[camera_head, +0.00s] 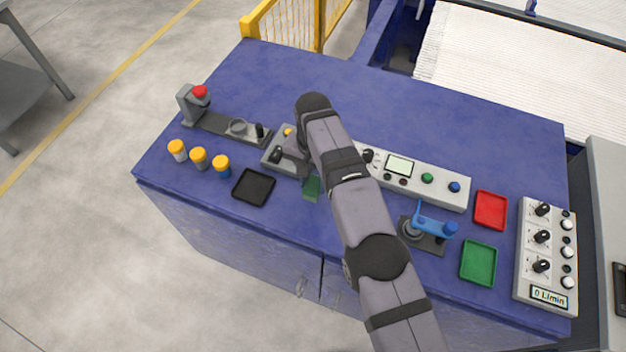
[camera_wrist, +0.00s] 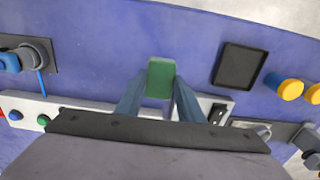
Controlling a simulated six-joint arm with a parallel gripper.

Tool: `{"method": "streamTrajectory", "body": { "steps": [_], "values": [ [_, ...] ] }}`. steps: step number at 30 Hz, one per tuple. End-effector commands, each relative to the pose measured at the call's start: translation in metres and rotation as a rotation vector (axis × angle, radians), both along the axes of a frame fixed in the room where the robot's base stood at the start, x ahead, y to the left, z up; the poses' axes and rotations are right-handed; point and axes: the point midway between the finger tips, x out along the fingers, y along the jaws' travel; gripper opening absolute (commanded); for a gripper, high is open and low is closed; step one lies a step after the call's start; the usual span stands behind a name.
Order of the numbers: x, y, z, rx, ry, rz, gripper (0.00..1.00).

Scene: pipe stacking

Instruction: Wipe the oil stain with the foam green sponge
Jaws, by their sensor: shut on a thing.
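The green sponge (camera_wrist: 160,72) is between the two fingers of my gripper (camera_wrist: 158,94) in the wrist view, and the fingers are shut on it. Its far end sticks out past the fingertips over the blue tabletop. In the head view the sponge (camera_head: 311,188) shows just left of my arm, near the front of the table and right of the black tray. My arm hides most of the gripper there. I cannot tell whether the sponge touches the table. No oil stain can be made out in either view.
The black tray (camera_head: 253,187) lies left of the sponge, with several yellow-capped bottles (camera_head: 199,158) beyond it. A grey button panel (camera_head: 425,177) runs behind my arm. A blue-handled valve (camera_head: 430,228), a red tray (camera_head: 490,210) and a green tray (camera_head: 478,263) stand right.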

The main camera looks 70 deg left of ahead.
Motion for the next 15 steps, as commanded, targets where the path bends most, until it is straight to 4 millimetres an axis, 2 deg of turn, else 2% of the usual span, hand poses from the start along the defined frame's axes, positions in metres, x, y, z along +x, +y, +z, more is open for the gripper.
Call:
{"method": "streamTrajectory", "body": {
  "steps": [8, 15],
  "values": [
    [0.0, 0.0, 0.002, 0.0, 0.0, 0.0, 0.16],
    [0.0, 0.0, 0.018, 0.001, -0.001, 0.0, 0.16]
  ]
}}
